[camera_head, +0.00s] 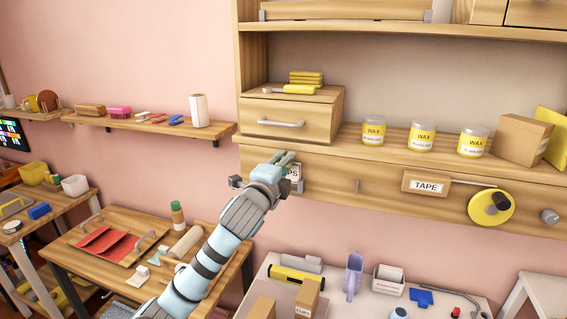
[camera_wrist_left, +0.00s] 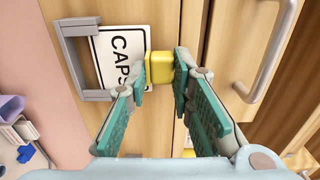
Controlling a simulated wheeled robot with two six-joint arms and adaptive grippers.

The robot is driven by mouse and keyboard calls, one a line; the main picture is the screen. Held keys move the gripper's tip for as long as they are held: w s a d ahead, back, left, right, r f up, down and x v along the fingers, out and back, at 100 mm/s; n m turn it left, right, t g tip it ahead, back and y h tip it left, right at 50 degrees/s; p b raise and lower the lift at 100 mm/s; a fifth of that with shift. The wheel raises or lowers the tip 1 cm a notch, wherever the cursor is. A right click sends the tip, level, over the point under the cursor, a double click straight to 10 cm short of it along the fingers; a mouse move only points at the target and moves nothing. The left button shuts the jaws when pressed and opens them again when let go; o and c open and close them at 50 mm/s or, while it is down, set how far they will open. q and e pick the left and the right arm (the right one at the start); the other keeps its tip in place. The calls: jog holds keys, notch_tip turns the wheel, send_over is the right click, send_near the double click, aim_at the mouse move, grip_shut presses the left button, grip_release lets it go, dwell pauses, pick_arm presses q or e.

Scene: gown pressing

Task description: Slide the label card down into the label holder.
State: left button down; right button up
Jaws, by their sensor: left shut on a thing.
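My left gripper (camera_head: 285,158) is at the drawer front under the shelf, below the small drawer box. In the left wrist view its fingers (camera_wrist_left: 160,72) are closed on the yellow tab of the label card (camera_wrist_left: 112,48). The card is white with black "CAPS" lettering, partly hidden by a finger. The grey U-shaped label holder (camera_wrist_left: 76,62) is fixed to the wooden front. The card's far edge is at the tips of the holder's arms, with most of the card outside the frame. I cannot tell whether that edge is inside the slots. My right gripper is not in view.
A drawer box (camera_head: 292,115) with a handle sits on the shelf just above my gripper. Wax jars (camera_head: 422,137) stand along the shelf. A TAPE label (camera_head: 425,185) and a yellow tape roll (camera_head: 491,207) are to the right. A cluttered white table (camera_head: 340,290) is below.

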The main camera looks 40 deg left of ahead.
pick_arm(q)
jog(key=shift+f, duration=0.3)
jog(key=shift+f, duration=0.1)
jog(key=shift+f, duration=0.45)
dwell(0.3)
jog(key=c, duration=1.3)
grip_release()
jog(key=shift+c, duration=0.2)
jog(key=v, duration=1.1)
jog(key=shift+s, duration=0.4)
